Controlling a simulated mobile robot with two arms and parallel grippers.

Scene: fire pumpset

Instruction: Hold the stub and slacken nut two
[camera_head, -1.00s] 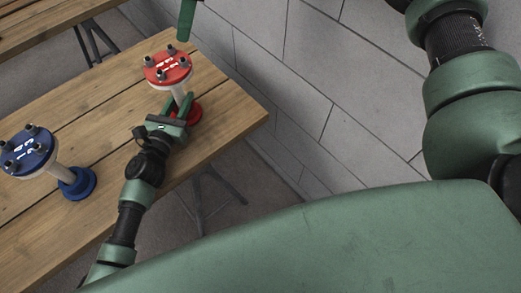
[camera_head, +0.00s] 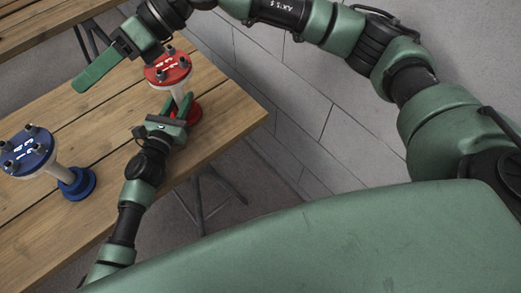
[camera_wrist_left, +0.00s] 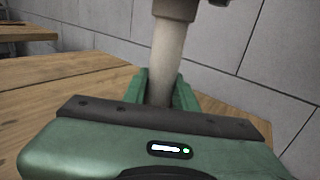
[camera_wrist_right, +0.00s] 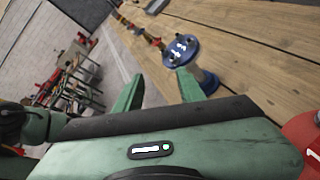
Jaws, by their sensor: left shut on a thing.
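The red stub has a red top flange (camera_head: 168,67) with dark nuts and white marks, a pale pipe and a red base (camera_head: 194,113). It stands upright near the table's right edge. My left gripper (camera_head: 177,104) is shut around its pipe, which also shows in the left wrist view (camera_wrist_left: 166,60). I cannot tell which nut is number two. My right gripper (camera_head: 97,70) is open and empty, above the table and left of the red flange. Its arm hides the flange's far side. The red flange shows partly in the right wrist view (camera_wrist_right: 304,142).
A second stub with a blue flange (camera_head: 27,152) and blue base (camera_head: 77,183) stands at the left of the wooden table (camera_head: 105,110). A grey block wall (camera_head: 345,110) runs beyond the right edge. Shelves with red items (camera_wrist_right: 75,75) show in the right wrist view.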

